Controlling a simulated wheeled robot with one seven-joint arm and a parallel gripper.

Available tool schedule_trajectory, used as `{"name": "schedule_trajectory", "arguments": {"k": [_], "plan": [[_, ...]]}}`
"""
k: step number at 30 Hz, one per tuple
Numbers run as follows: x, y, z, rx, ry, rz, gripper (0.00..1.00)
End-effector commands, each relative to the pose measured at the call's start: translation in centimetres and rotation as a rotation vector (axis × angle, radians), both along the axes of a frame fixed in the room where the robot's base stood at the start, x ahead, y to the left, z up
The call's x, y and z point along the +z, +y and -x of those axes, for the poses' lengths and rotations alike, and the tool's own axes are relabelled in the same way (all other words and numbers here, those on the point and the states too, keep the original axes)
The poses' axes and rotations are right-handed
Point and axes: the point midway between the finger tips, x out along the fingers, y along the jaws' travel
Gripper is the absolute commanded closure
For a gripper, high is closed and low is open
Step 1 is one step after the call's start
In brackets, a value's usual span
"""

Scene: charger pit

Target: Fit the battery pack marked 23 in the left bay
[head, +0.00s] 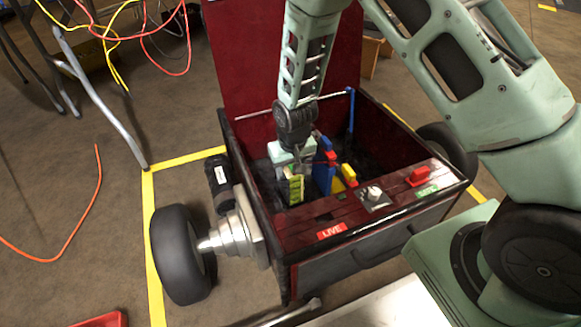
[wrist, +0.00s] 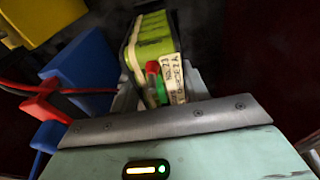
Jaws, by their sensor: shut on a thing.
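The battery pack (wrist: 153,38) is green-yellow with dark edges, and its white label (wrist: 177,78) reads 23. It also shows in the head view (head: 296,188), inside the left part of the dark red box (head: 345,228). My gripper (head: 295,168) reaches down into the box and is shut on the pack; in the wrist view my gripper (wrist: 160,92) is at the pack's near end. A red and a green plug (wrist: 152,70) show beside the label. The bay floor and the pack's lower end are hidden, so I cannot tell how deep it sits.
Blue (head: 322,178) and yellow (head: 347,174) blocks stand right of the pack. A red connector with a cable (wrist: 42,108) is close to my gripper. The front rim has a LIVE label (head: 331,231), a grey switch (head: 374,194) and a red lever (head: 419,175). The raised lid (head: 240,60) stands behind.

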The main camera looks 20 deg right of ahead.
Motion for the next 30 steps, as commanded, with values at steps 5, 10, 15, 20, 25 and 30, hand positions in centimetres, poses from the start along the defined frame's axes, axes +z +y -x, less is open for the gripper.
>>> {"name": "schedule_trajectory", "arguments": {"k": [5,10,15,20,25,30], "plan": [[-0.2,0.0,-0.1,0.0,-0.003,-0.001,1.0],[-0.4,0.0,-0.1,0.0,-0.003,-0.001,1.0],[-0.6,0.0,-0.1,0.0,-0.003,-0.001,0.44],[-0.6,0.0,-0.1,0.0,-0.002,-0.001,0.29],[-0.8,0.0,0.1,0.0,0.003,0.001,0.29],[0.9,0.0,0.2,0.0,0.0,0.0,0.29]]}}
